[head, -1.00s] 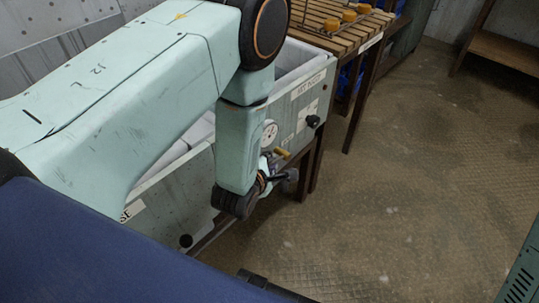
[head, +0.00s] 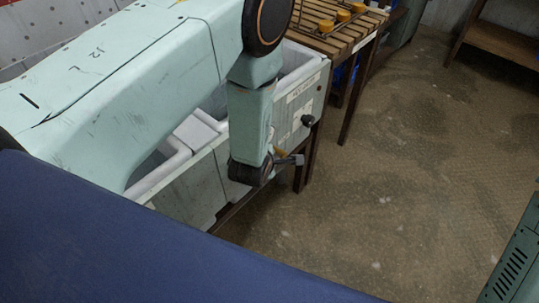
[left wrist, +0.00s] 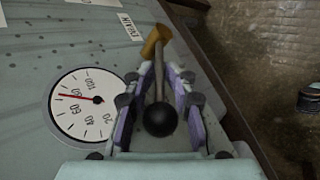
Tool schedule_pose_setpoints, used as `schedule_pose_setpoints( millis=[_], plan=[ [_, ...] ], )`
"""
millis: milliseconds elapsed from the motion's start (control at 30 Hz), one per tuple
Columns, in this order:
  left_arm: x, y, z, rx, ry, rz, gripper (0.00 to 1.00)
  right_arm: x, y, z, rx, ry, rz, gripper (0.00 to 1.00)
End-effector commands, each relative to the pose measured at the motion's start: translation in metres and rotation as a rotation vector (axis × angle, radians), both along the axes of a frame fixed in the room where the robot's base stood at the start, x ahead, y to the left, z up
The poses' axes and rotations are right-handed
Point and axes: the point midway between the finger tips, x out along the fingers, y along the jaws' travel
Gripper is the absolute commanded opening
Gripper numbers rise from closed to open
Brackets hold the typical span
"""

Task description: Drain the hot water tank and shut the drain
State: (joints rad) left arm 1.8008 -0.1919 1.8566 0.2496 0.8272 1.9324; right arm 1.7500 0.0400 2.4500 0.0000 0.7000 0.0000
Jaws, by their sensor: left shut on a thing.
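The hot water tank (head: 222,190) is a grey-green box with pale open basins on top, standing left of centre in the head view. My left gripper (head: 294,159) is at its front face, partly hidden by my arm. In the left wrist view the left gripper (left wrist: 160,105) is shut on the drain lever (left wrist: 159,119), a metal rod with a black ball. The lever runs to a brass valve (left wrist: 156,38) beside a label reading DRAIN (left wrist: 131,26). A round gauge (left wrist: 82,104) left of the fingers has its red needle between 60 and 80. My right gripper is not in view.
A slatted wooden rack (head: 335,32) with yellow knobs adjoins the tank's far end. A black knob (head: 308,120) sticks out from the tank face. A green vented cabinet (head: 519,262) stands at the lower right. The floor between is clear.

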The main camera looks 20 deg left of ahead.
Motion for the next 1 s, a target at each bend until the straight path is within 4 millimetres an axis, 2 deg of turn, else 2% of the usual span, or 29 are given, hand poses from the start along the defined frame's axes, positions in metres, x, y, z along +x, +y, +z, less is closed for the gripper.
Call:
schedule_pose_setpoints(
  millis=[267, 300, 433, 1000],
  plan=[
    [-0.0026, 0.0018, -0.0016, 0.000, 0.007, 0.007, 0.00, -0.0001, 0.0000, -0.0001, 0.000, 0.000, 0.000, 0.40],
    [-0.0025, 0.0017, -0.0016, 0.000, 0.007, 0.007, 0.23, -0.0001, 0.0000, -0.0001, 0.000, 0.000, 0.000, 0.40],
    [-0.0019, 0.0014, -0.0011, 0.000, 0.005, 0.005, 0.34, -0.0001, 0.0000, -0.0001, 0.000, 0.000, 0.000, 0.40],
    [0.0005, 0.0005, 0.0003, 0.000, -0.002, 0.002, 0.34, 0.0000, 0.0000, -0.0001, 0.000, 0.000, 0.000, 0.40]
  ],
)
